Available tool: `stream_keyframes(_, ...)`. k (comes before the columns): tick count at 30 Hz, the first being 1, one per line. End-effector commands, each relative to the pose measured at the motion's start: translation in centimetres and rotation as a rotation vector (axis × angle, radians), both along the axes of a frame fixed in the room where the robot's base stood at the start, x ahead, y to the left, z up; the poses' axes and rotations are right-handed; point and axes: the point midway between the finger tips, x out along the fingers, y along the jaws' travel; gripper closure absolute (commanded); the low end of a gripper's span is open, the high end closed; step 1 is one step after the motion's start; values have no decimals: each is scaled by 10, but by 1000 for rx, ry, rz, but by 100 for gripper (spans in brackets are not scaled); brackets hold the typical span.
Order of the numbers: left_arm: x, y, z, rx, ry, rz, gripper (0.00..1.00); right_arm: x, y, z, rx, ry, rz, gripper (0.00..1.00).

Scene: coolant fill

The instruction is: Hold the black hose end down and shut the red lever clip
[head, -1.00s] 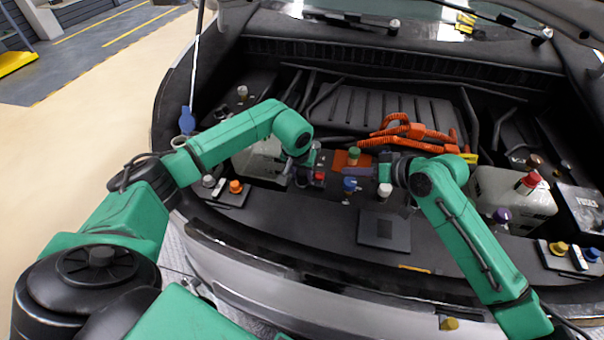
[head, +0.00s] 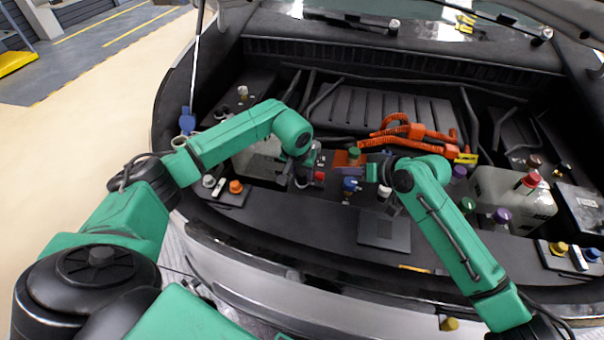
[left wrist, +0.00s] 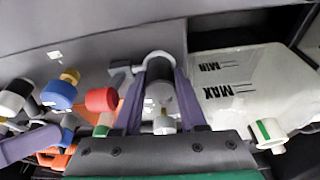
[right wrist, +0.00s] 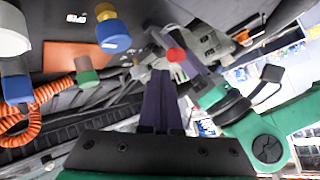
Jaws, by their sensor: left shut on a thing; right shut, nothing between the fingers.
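My left gripper (left wrist: 160,100) is shut on the black hose end (left wrist: 158,68), a dark rounded piece between its purple fingers. In the head view the left gripper (head: 303,178) points down into the engine bay, and the hose end is mostly hidden there. The red lever clip (left wrist: 102,99) shows as a red end just beside the left gripper; it also shows in the head view (head: 319,176) and right wrist view (right wrist: 176,54). My right gripper (right wrist: 160,80) is shut and empty. Its fingertips (head: 338,171) point left toward the red piece, with a small gap visible.
A blue cap (head: 350,185) and a green cap (head: 354,153) stand close to the right gripper's fingers. Orange cables (head: 408,130) lie behind. A white tank (left wrist: 235,85) with MAX and MIN marks is beside the left gripper. A flat dark panel (head: 384,232) lies in front.

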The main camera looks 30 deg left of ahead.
Motion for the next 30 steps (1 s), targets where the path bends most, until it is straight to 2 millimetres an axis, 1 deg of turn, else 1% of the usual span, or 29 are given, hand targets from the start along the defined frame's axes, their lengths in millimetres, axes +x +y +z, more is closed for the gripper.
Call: stream_keyframes(30, 0, 0, -1, 1, 1, 0, 100, 12, 51, -37, 1, 1, 1, 100)
